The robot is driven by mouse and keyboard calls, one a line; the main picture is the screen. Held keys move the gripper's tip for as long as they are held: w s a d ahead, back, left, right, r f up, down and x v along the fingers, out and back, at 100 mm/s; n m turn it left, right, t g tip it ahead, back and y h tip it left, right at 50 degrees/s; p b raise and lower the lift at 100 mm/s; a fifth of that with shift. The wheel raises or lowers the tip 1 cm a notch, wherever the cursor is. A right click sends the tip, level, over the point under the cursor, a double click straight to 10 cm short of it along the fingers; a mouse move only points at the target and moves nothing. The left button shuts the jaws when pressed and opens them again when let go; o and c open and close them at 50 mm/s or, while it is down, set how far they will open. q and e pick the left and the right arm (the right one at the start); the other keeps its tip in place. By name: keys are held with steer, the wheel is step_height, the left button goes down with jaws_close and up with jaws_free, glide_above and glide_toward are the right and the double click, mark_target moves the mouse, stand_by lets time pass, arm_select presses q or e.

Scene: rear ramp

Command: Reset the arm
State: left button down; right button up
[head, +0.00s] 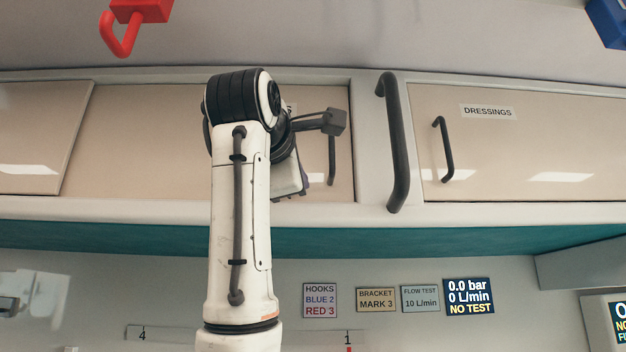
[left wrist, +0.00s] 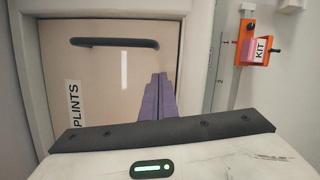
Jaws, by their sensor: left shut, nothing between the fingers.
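My left arm (head: 240,215) rises up the middle of the head view in front of the overhead cupboards. Its wrist is bent away from the camera and hides most of the hand. In the left wrist view the purple fingers of my left gripper (left wrist: 157,97) are together with nothing between them. They point at a beige cupboard door (left wrist: 110,65) labelled SPLINTS, below its dark bar handle (left wrist: 115,43) in that picture. I cannot tell whether they touch the door. My right gripper is not in view.
A DRESSINGS door (head: 520,145) is at the right, past a dark vertical grab bar (head: 394,145). A red hook (head: 125,32) hangs from the ceiling. Small signs and a display (head: 470,297) sit below the cupboards.

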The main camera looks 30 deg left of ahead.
arm_select(q)
steer(key=b+v, duration=0.2)
steer(key=v, duration=0.8)
steer(key=shift+s+a, duration=0.2)
